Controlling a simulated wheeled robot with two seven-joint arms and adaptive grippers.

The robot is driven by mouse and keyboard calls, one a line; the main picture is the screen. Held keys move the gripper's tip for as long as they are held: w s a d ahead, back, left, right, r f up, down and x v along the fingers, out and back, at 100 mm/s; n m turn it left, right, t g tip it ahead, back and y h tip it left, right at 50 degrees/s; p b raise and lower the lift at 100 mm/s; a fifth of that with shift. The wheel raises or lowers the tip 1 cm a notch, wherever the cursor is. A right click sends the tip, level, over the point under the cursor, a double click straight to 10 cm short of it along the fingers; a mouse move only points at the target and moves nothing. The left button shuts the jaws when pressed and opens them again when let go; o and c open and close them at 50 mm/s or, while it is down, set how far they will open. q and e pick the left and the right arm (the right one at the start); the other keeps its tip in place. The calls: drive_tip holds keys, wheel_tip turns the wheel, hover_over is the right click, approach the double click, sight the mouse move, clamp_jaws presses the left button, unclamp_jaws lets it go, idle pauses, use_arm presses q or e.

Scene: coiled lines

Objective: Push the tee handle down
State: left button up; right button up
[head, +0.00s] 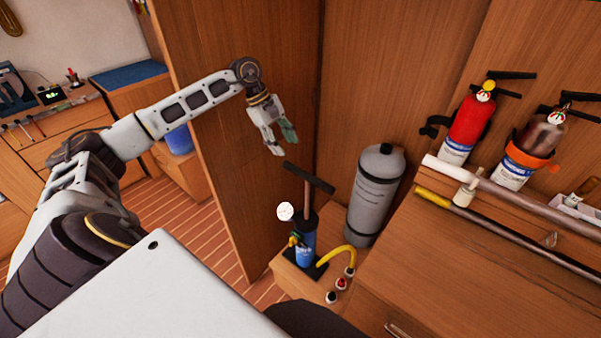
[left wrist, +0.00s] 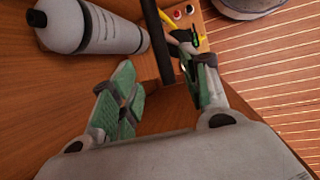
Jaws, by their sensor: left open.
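A blue hand pump (head: 305,238) with a black tee handle (head: 308,178) stands upright on a low wooden ledge in the head view. The handle stands clear above the pump body. My left gripper (head: 279,143) is open and empty, above and slightly left of the handle. In the left wrist view the green finger pads (left wrist: 165,98) are spread apart, and the dark handle bar (left wrist: 158,40) shows beyond them, at the top middle. A gap between fingers and handle shows in the head view. The right gripper is not in view.
A grey cylinder (head: 375,195) stands close right of the pump. A yellow hose (head: 338,253) and several small capped fittings (head: 340,283) lie at its foot. A wooden panel (head: 240,140) rises behind left. Extinguishers (head: 470,125) hang at the right.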

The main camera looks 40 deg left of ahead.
sight(299, 170)
use_arm(q)
drive_tip(key=p+x, duration=0.2)
drive_tip(key=x, duration=0.9)
drive_tip(key=shift+d, duration=0.15)
drive_tip(key=shift+x, duration=0.9)
drive_tip(key=c, duration=0.9)
clamp_jaws()
